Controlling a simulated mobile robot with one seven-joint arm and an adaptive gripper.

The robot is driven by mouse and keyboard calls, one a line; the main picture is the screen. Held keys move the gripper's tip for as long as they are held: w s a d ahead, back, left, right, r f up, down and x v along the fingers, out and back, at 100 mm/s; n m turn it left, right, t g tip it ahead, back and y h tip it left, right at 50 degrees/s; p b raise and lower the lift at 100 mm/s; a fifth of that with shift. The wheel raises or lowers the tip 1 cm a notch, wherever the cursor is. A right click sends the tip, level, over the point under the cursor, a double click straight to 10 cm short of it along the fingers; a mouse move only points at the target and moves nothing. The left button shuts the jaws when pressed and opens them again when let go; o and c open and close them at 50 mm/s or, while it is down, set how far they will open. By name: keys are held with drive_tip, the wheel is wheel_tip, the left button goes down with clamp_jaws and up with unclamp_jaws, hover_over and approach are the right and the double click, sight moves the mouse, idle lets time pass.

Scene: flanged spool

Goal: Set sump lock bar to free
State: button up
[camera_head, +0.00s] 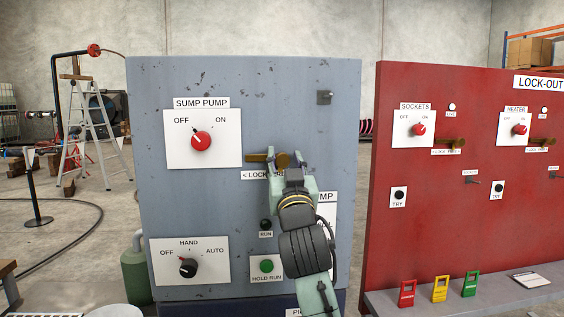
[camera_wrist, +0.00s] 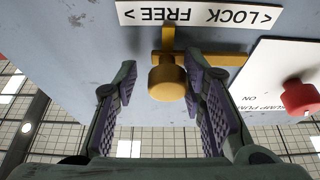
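The sump lock bar (camera_head: 258,158) is a brass bar with a round knob, mounted on the grey panel below and right of the SUMP PUMP switch. In the wrist view, which is upside down, the brass knob (camera_wrist: 167,83) sits between my fingers, and the bar (camera_wrist: 222,58) extends right towards the red switch. The LOCK / FREE label (camera_wrist: 200,15) is readable there; my gripper (camera_head: 291,165) partly covers it in the head view. My gripper is open around the knob, also in the wrist view (camera_wrist: 158,92). The right finger looks closer to the knob; I cannot tell whether it touches.
The red SUMP PUMP switch (camera_head: 201,141) points towards OFF. The HAND/AUTO switch (camera_head: 188,267) and green HOLD-RUN button (camera_head: 267,265) are lower on the panel. A red lock-out board (camera_head: 460,220) stands to the right.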

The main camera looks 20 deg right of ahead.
drive_tip(key=shift+o, duration=1)
drive_tip(key=shift+a, duration=0.1)
drive_tip(key=v, duration=1.2)
